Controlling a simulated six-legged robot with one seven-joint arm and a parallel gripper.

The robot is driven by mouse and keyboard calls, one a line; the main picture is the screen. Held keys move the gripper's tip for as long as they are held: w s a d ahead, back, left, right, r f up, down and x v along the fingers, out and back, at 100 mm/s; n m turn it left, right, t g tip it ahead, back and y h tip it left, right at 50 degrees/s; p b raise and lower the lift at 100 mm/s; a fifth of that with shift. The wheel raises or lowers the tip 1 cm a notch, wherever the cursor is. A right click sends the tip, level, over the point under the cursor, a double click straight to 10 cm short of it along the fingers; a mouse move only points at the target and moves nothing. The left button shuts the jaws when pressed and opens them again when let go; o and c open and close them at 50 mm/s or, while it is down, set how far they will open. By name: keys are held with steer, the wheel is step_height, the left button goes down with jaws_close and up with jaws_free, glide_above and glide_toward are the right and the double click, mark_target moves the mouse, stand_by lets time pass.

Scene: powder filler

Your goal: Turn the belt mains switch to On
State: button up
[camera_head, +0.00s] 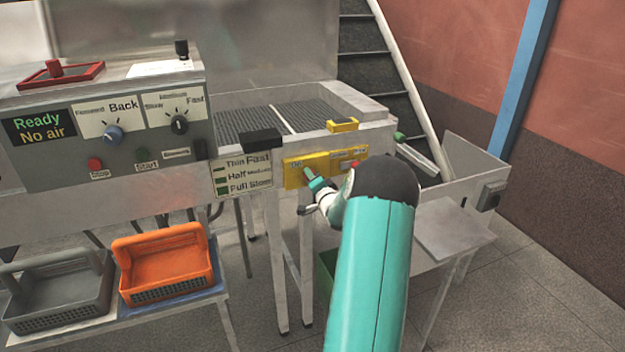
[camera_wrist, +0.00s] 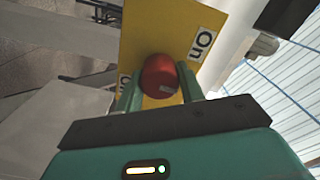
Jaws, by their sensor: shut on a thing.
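The belt mains switch is a red round knob (camera_wrist: 158,72) on a yellow plate (camera_wrist: 190,15), in the wrist view. An "On" label (camera_wrist: 204,43) is at the upper right of the knob. A second label (camera_wrist: 122,82) at the lower left is mostly hidden by a finger. My gripper (camera_wrist: 160,88) is shut on the knob, one finger on each side. A small pale mark shows on the knob's near side. In the head view my gripper (camera_head: 309,178) is at the left part of the yellow panel (camera_head: 291,178), and the knob is hidden there.
A grey control box (camera_head: 60,165) with dials and buttons stands at the left. A speed sign (camera_head: 240,174) is left of the yellow panel. An orange basket (camera_head: 165,265) and a grey basket (camera_head: 60,297) sit below. A metal chute (camera_head: 470,165) is at the right.

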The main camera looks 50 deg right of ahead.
steer(key=m, duration=0.4)
steer(key=shift+s+m, duration=0.1)
steer(key=shift+m, duration=1.9)
steer(key=o, duration=1)
steer(key=v, duration=1.3)
steer(key=shift+s+a, duration=0.2)
steer(key=shift+s, duration=0.1)
